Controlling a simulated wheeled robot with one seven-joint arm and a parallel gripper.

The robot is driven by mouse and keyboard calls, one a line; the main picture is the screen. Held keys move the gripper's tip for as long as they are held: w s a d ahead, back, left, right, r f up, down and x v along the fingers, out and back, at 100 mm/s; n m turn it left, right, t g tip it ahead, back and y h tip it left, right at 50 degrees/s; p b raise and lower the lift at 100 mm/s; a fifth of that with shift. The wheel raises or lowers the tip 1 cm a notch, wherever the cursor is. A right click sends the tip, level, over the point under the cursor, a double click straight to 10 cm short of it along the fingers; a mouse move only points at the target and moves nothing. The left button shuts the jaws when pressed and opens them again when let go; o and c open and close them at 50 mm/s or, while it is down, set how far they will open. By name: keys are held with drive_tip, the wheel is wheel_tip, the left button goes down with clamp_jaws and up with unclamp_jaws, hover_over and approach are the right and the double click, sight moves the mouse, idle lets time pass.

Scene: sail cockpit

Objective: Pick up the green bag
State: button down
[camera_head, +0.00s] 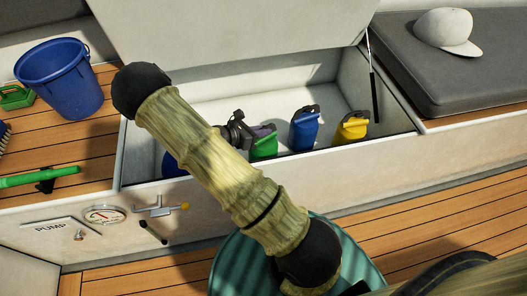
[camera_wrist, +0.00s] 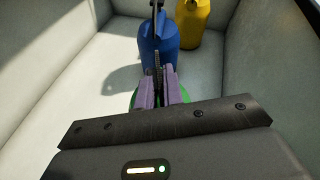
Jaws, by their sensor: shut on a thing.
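The green bag (camera_head: 264,148) stands in the open white locker (camera_head: 210,90), left of a blue bag. My gripper (camera_head: 258,131) reaches down into the locker from the left and is shut on the top of the green bag. In the wrist view, the purple-padded fingers (camera_wrist: 158,88) are closed together around a dark upright piece. Only slivers of green (camera_wrist: 184,96) show beside the fingers; the rest of the bag is hidden by my gripper.
The blue bag (camera_head: 303,131) and a yellow bag (camera_head: 352,128) stand to the right. Another blue thing (camera_head: 173,166) is partly hidden behind my arm. The lid (camera_head: 240,35) is raised, with a dark strut (camera_head: 373,85) at right. A blue bucket (camera_head: 62,78) stands at left.

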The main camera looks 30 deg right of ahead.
wheel_tip(320, 180, up, 10)
drive_tip(key=p, duration=0.5)
drive_tip(key=shift+r, duration=0.1)
idle(0.4)
